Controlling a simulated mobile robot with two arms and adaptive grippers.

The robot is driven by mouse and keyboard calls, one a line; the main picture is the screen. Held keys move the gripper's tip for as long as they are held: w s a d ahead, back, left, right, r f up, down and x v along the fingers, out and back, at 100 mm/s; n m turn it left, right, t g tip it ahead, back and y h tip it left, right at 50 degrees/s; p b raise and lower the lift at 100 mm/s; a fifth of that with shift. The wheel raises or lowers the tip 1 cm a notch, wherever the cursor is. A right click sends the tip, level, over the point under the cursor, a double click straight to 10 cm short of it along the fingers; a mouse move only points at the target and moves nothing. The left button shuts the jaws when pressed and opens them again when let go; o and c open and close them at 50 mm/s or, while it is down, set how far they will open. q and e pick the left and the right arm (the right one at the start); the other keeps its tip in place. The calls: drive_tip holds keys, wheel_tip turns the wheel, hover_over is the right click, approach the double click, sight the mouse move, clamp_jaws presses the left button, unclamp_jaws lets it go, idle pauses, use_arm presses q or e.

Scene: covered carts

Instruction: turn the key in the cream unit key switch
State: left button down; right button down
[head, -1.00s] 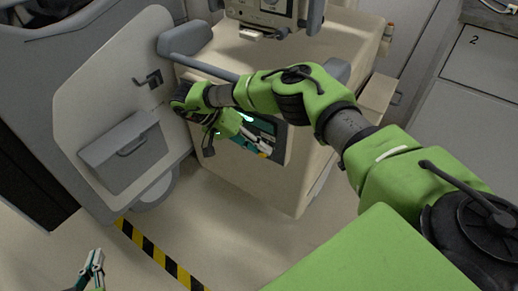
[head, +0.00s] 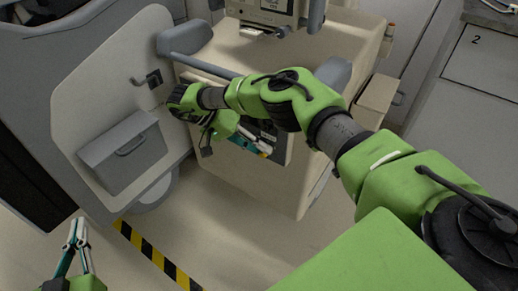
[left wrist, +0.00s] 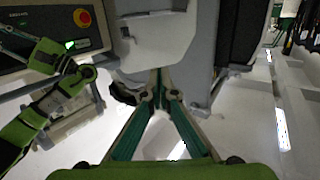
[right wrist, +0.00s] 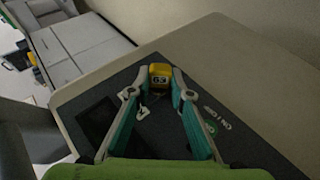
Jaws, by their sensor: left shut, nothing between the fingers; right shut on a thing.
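The cream unit (head: 285,190) stands in the middle of the head view, with a dark panel (head: 281,152) on its front face. My right gripper (head: 262,153) is at this panel, its arm reaching across from the right. In the right wrist view it is shut on a yellow key head (right wrist: 159,74) marked with digits that look like 63. The key's shaft and the switch below it are hidden. White lettering with "ON" (right wrist: 228,123) shows on the panel to the right of the fingers. My left gripper (head: 77,224) is shut and empty at the lower left.
A grey side panel with a box (head: 120,152) and small hook stands left of the unit. A grey rail (head: 205,66) crosses above the dark panel. Yellow-black tape (head: 155,258) marks the floor. A grey cabinet (head: 465,110) stands right. The floor before the unit is clear.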

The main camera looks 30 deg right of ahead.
use_arm(q)
drive_tip(key=shift+w+d+r+t+h+b, duration=0.15)
drive_tip(key=shift+r+t, duration=0.35)
drive_tip(key=shift+r, duration=0.5)
drive_tip(key=shift+d+r+t+h+b, duration=0.2)
drive_tip(key=shift+r+t, duration=0.3)
drive_tip(key=shift+r, duration=0.45)
use_arm(e)
drive_tip(key=shift+g+h, duration=0.3)
drive_tip(key=shift+g, duration=0.1)
drive_tip(key=c, duration=1.8)
unclamp_jaws()
drive_tip(key=shift+o, duration=0.2)
use_arm(q)
drive_tip(key=shift+r, duration=0.15)
